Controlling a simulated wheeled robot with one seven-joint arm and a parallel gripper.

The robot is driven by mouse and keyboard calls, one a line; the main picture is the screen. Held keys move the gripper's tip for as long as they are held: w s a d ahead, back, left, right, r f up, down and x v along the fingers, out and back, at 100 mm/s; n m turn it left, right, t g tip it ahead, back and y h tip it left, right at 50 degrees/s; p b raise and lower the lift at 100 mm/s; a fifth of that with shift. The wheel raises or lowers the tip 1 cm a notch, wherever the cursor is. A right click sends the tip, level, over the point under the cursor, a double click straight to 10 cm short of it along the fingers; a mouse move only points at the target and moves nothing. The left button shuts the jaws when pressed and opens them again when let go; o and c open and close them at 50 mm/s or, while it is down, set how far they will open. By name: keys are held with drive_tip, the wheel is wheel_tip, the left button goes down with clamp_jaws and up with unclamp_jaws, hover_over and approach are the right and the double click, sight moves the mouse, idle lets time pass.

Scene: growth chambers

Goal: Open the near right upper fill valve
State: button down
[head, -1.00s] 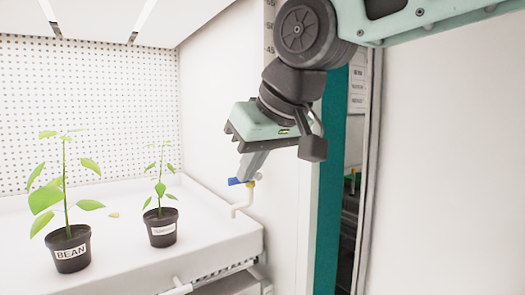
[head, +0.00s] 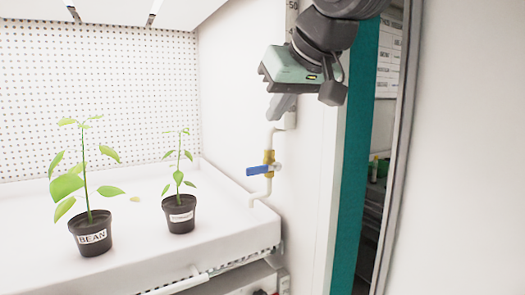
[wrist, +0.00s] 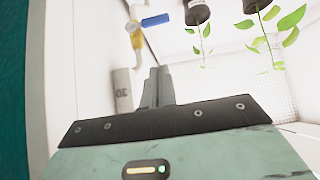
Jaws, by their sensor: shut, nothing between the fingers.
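The fill valve has a brass body (head: 268,158) on a white vertical pipe at the chamber's right wall. Its blue lever (head: 262,170) points left, crosswise to the pipe. In the wrist view the blue lever (wrist: 157,20) and the brass body (wrist: 137,36) show beyond the fingers. My gripper (head: 280,110) is shut and empty, above the valve and apart from the lever. Its closed fingers (wrist: 157,75) show in the wrist view. The gripper hides part of the upper pipe in the head view.
A bean pot (head: 91,236) and a second labelled pot (head: 179,216) with plants stand on the white tray (head: 232,238) left of the valve. A teal door-edge strip (head: 352,170) and white panel (head: 455,150) lie to the right. Free space lies between plants and valve.

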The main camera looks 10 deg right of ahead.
drive_tip(key=p, duration=0.2)
hover_over(264, 169)
drive_tip(key=s, duration=0.2)
wheel_tip(264, 169, down, 5)
drive_tip(key=f, duration=0.2)
drive_tip(key=f+p, duration=0.1)
drive_tip(key=f, duration=0.1)
drive_tip(key=shift+w+a, duration=0.1)
drive_tip(key=shift+a, duration=0.25)
drive_tip(key=shift+f, duration=0.1)
